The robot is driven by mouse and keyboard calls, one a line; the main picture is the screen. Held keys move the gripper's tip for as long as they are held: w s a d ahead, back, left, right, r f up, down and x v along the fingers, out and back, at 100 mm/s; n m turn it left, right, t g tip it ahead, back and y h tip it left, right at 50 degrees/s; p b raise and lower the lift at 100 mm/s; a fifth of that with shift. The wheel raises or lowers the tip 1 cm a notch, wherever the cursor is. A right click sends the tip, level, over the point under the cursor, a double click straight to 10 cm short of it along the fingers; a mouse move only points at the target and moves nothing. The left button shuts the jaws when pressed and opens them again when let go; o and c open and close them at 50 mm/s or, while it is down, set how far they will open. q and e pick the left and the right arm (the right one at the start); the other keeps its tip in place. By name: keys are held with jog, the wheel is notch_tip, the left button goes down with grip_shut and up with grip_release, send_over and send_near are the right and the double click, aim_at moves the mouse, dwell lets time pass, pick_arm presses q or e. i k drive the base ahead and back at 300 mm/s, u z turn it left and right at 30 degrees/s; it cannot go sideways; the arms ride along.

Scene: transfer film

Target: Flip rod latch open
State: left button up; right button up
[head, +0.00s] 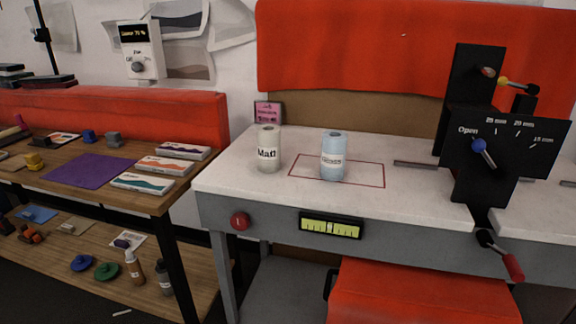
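A black machine (478,170) stands at the right end of the white bench. A short lever with a blue knob (478,145) sits on its front plate, close to the word "Open"; marks for 25, 20 and 15 mm lie to its right. A rod with a yellow band and dark end (520,87) sticks out to the right near the top. A crank with a red handle (513,267) hangs below the bench edge. I cannot tell which of these is the rod latch. Neither gripper is in view.
The white bench (230,170) carries a "Matt" roll (267,149) and a light blue "Gloss" roll (333,157), the latter inside a red outline. A red button (240,221) and green level gauge (330,226) sit on its front. A wooden table (125,197) with boxes stands left.

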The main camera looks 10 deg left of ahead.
aim_at(532, 89)
jog(key=u, duration=1.25)
jog(key=i, duration=0.95)
jog(key=z, duration=2.5)
jog(key=i, duration=0.15)
jog(key=z, duration=0.05)
